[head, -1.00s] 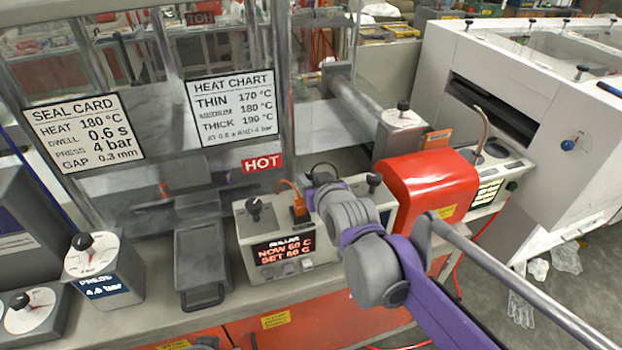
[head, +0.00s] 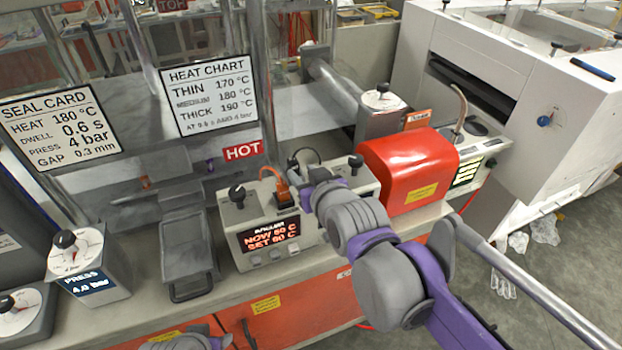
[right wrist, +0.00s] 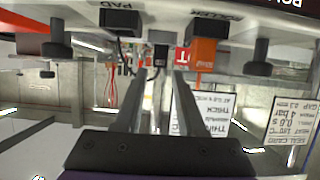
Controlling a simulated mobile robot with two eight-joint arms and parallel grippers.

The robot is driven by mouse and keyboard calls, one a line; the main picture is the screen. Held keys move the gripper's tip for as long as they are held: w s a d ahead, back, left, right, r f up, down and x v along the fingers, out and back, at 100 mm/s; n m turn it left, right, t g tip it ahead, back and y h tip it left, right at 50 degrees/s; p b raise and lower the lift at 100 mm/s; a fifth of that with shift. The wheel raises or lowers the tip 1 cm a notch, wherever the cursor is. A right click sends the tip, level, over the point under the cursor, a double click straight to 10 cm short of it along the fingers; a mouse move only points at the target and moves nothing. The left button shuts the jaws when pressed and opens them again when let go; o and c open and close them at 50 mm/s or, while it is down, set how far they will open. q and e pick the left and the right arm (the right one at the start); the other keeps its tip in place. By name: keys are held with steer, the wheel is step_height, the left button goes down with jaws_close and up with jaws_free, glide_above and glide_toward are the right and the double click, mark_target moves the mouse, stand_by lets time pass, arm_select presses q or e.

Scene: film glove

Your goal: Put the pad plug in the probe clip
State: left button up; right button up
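My right gripper (head: 302,188) reaches over the back of the cream control box. In the right wrist view, which is upside down, its two fingers (right wrist: 160,75) stand apart with space between them. A small dark block (right wrist: 160,50) shows at or just beyond the fingertips; I cannot tell whether it is the pad plug or the probe clip, or whether the fingers touch it. A black block (right wrist: 122,22) sits by the PAD label, with a dark cable near it. Only part of my left arm shows at the bottom of the head view.
An orange plug (right wrist: 203,55) stands at the ROLLER label, close to my right fingers; it also shows in the head view (head: 282,192). Black knobs stand on the control box (head: 250,240). A red housing (head: 408,170) is to the right and a grey tray (head: 187,245) to the left.

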steer(key=shift+v, duration=2.3)
steer(key=s+d+f+m+g+h, duration=0.1)
steer(key=s+d+f+g+h, duration=0.1)
steer(key=s+d+f+g, duration=0.2)
steer(key=s+d+f+m+g+h, duration=0.2)
steer(key=s+d+f, duration=0.8)
steer(key=s+f, duration=0.5)
step_height(320, 180, down, 4)
steer(key=shift+s+f+m+g, duration=0.1)
steer(key=shift+s+m+g, duration=0.25)
steer(key=shift+g, duration=0.55)
steer(key=shift+d, duration=0.15)
